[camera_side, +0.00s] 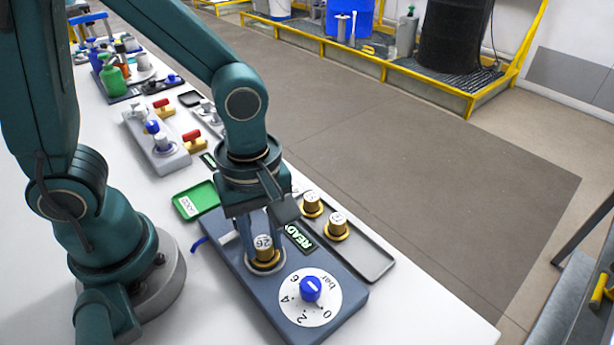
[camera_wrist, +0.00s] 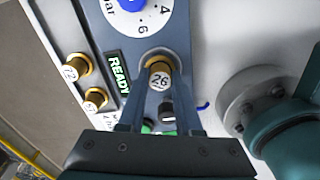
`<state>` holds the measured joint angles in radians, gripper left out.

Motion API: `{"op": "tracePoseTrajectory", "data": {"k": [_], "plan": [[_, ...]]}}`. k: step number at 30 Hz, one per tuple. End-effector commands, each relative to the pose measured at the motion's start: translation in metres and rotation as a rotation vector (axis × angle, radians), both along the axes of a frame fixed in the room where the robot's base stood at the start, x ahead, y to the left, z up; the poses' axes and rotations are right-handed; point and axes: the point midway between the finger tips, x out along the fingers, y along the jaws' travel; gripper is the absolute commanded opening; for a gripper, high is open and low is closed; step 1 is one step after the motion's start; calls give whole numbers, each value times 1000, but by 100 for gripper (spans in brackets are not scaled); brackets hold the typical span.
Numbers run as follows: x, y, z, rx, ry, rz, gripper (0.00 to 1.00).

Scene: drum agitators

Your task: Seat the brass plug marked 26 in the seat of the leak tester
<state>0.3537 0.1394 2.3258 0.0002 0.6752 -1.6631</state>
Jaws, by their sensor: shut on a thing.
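The brass plug marked 26 (camera_side: 264,246) is upright at the ringed seat (camera_side: 262,267) of the leak tester (camera_side: 240,272), a blue-grey box. The plug's lower edge meets the ring; I cannot tell whether it is fully down. My gripper (camera_side: 262,238) points down with its fingers around the plug, shut on it. In the wrist view the plug (camera_wrist: 160,76) shows between the fingertips, with the seat ring (camera_wrist: 158,56) around its far side. A dial with a blue knob (camera_side: 311,289) and a READY display (camera_side: 300,237) are on the tester.
Two other brass plugs (camera_side: 312,204) (camera_side: 337,225) stand on a grey tray (camera_side: 372,262) at the tester's right. A valve block (camera_side: 157,145) and bottles (camera_side: 112,77) stand farther back. The white table's front is clear.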

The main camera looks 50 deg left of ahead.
Motion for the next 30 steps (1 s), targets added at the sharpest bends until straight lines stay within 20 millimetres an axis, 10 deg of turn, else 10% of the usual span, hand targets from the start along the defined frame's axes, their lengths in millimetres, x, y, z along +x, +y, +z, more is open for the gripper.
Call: {"op": "tracePoseTrajectory", "data": {"k": [9,10,13,25,27,30], "plan": [[0,0,0,0,0,0,0],[0,0,0,0,0,0,37],[0,0,0,0,0,0,68],[0,0,0,0,1,0,68],[0,0,0,0,1,0,87],[0,0,0,0,1,0,88]]}}
